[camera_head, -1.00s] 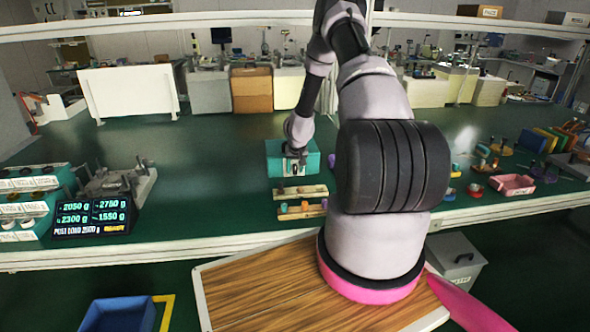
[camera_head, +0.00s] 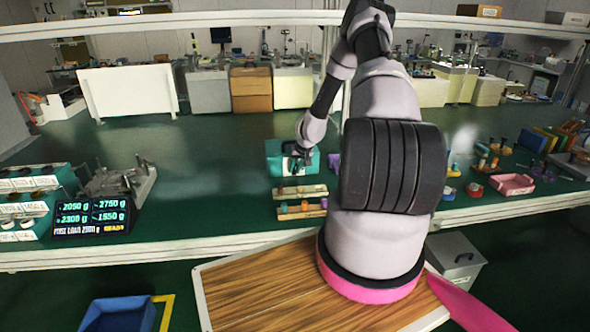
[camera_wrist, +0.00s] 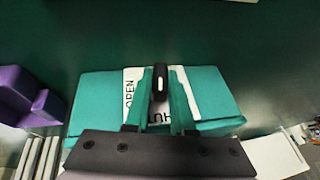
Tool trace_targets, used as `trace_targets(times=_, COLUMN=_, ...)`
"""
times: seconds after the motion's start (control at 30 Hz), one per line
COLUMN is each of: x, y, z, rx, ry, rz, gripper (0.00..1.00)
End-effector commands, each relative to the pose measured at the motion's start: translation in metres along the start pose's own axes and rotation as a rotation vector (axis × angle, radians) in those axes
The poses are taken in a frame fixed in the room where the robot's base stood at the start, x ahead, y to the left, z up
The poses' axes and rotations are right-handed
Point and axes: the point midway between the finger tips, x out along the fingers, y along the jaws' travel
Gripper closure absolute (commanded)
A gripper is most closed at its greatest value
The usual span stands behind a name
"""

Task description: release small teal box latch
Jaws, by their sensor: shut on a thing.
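The small teal box (camera_head: 276,158) stands on the green bench in the head view, left of my arm. In the wrist view, the box (camera_wrist: 95,98) fills the middle and has a white label (camera_wrist: 130,82) on top. The label reads OPEN on the left, with partly hidden letters lower down. A black latch (camera_wrist: 160,88) with a pale mark stands up over the label. My gripper (camera_wrist: 160,76) is shut on the latch, one finger on each side. In the head view my gripper (camera_head: 300,160) is small at the box, and the latch is hard to make out.
Wooden racks with small coloured pieces (camera_head: 302,192) stand just in front of the box. A purple object (camera_head: 334,161) is close beside it and also shows in the wrist view (camera_wrist: 22,92). A weight display (camera_head: 92,217) stands at left.

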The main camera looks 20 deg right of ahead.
Motion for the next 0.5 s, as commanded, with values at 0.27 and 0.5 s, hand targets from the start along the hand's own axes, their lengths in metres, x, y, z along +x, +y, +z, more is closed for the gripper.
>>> trace_targets(times=0.27, x=0.0002, y=0.0082, z=-0.0026, rx=0.109, ry=0.008, rz=-0.236, gripper=1.00)
trace_targets(times=0.5, x=0.0012, y=0.0094, z=-0.0028, rx=0.195, ry=0.010, rz=-0.448, gripper=1.00)
